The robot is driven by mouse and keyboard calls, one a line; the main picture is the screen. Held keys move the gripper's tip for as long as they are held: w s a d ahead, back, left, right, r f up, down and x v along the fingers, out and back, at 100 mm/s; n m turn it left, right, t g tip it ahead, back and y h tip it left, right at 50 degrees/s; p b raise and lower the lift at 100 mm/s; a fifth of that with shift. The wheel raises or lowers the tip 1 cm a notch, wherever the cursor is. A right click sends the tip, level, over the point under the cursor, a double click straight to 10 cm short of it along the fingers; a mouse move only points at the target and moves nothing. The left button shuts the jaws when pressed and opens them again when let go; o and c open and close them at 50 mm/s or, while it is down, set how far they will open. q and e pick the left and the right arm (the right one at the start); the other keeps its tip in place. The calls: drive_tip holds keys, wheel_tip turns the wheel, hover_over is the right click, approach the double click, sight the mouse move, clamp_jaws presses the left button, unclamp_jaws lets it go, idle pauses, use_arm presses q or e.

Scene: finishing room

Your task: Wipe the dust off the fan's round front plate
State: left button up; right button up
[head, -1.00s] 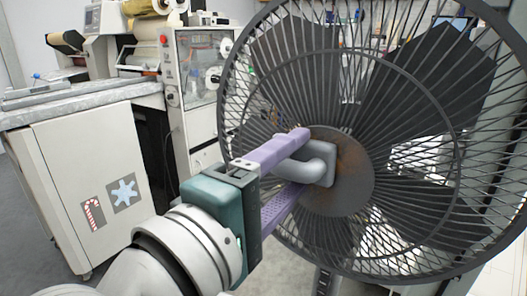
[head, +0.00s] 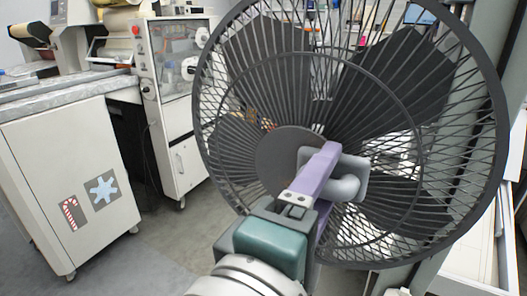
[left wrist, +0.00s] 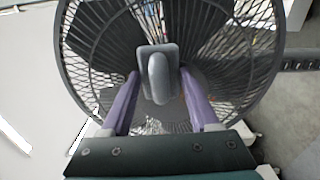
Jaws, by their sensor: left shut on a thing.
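The black fan (head: 400,75) fills the right half of the head view. Its round dark grey front plate (head: 280,150) shows at the cage's centre, left of my gripper. The visible part looks plain grey with no brown dust; its right part is hidden behind my gripper and the pad. My left gripper (head: 322,165), with purple fingers, is shut on the handle of a grey wiping pad (head: 352,185). The pad also shows in the left wrist view (left wrist: 158,62), in front of the fan. I cannot tell whether it touches the plate. My right gripper is not in view.
A white cabinet (head: 70,165) with candy-cane and snowflake stickers stands at the left. A white wheeled machine (head: 180,120) stands behind, left of the fan. Grey floor (head: 150,250) is clear between them. A grey post stands close at the fan's right.

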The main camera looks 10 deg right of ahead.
use_arm(q)
drive_tip(key=shift+s+d, duration=0.3)
drive_tip(key=shift+d, duration=0.1)
drive_tip(key=shift+s+a+r+p, duration=0.1)
drive_tip(key=shift+s+a+p, duration=0.1)
drive_tip(key=shift+s+p, duration=0.1)
drive_tip(key=p+v, duration=0.1)
drive_tip(key=v, duration=0.2)
drive_tip(key=shift+s+a, duration=0.2)
drive_tip(key=shift+s, duration=0.1)
drive_tip(key=shift+s+a+p, duration=0.3)
drive_tip(key=shift+s+a, duration=0.15)
drive_tip(key=shift+s, duration=0.1)
drive_tip(key=shift+s, duration=0.1)
drive_tip(key=v, duration=0.2)
drive_tip(key=shift+s+a+p, duration=0.3)
drive_tip(key=shift+a+p, duration=0.05)
drive_tip(key=shift+p, duration=0.05)
